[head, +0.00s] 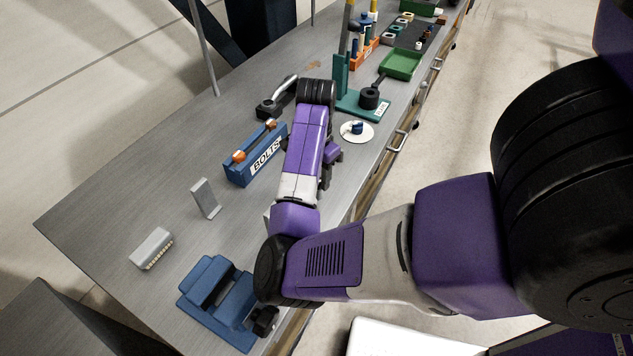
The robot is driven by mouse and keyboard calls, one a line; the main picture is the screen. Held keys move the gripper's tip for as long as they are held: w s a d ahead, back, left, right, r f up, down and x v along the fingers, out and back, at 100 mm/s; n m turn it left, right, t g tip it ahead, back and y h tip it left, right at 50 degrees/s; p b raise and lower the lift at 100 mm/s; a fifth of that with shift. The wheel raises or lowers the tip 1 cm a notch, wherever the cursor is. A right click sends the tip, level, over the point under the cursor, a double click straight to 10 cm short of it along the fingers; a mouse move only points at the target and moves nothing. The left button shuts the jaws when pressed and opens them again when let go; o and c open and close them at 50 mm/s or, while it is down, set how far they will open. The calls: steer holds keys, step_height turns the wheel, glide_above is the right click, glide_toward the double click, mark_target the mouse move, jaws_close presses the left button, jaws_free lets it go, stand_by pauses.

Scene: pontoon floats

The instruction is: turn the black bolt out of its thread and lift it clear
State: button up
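I cannot make out the black bolt for certain. My forearm covers the bench just right of the blue rack labelled BOLTS (262,163), which carries bolts with orange-brown heads. A black round piece (369,98) stands on the base of a teal stand (341,78), beyond my forearm; I cannot tell whether it is threaded. My gripper (328,178) shows only partly as dark parts beside the purple forearm, over the bench. Its fingertips are hidden or too small to tell, and I see nothing held in it.
A blue vise (217,290) sits at the near end. A grey block brush (152,247) and a grey upright bracket (205,198) stand left. A white disc with a blue piece (357,132) lies near the drawer edge. A green tray (401,64) is farther back. The left bench is mostly clear.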

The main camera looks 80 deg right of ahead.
steer(key=shift+r, duration=2.8)
step_height(320, 180, up, 8)
steer(key=shift+f, duration=0.15)
